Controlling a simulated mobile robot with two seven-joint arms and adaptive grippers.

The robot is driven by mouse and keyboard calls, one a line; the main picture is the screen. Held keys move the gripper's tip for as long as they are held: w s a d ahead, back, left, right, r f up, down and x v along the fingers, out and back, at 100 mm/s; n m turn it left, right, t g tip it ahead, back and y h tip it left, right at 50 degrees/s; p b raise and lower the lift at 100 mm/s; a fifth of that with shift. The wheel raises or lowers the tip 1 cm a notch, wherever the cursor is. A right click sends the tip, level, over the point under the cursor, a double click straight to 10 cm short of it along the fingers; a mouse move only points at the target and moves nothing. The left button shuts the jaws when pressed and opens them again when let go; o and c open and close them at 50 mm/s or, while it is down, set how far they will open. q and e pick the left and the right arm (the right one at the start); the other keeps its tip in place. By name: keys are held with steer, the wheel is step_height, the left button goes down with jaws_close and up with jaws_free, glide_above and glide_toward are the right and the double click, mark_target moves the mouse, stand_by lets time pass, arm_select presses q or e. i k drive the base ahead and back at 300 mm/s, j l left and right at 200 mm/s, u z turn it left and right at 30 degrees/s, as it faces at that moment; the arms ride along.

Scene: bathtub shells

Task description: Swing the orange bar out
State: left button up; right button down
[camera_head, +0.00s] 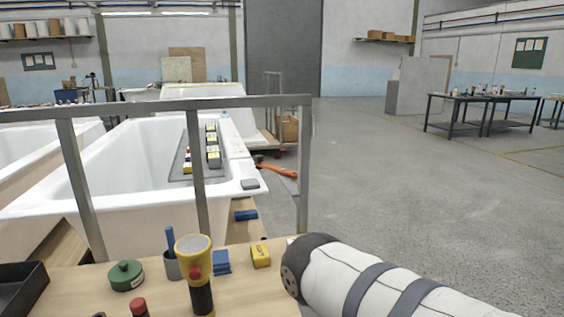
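The orange bar (277,171) shows low beyond the grey metal rail, just right of the nearest white bathtub shell's end. It is small in the picture and lies roughly level, slanting slightly down to the right. A rail post stands close to its right end. What it is fixed to cannot be made out. A white padded arm link of mine comes in from the lower right, in front of the rail. No fingers of either gripper show.
The grey rail (170,107) crosses in front of the bathtub shell (130,190). A wooden bench (250,291) below holds a yellow flashlight (194,262), a green round tin (126,275) and a black tray (22,289). Open concrete floor (400,200) lies right; dark tables (470,99) stand farther back.

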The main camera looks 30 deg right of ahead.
mark_target(291, 174)
steer(key=l+u, duration=0.1)
steer(key=l, duration=1.65)
steer(key=k+l+u, duration=0.15)
steer(key=l, duration=0.4)
steer(key=l+u, duration=0.15)
steer(key=l, duration=1)
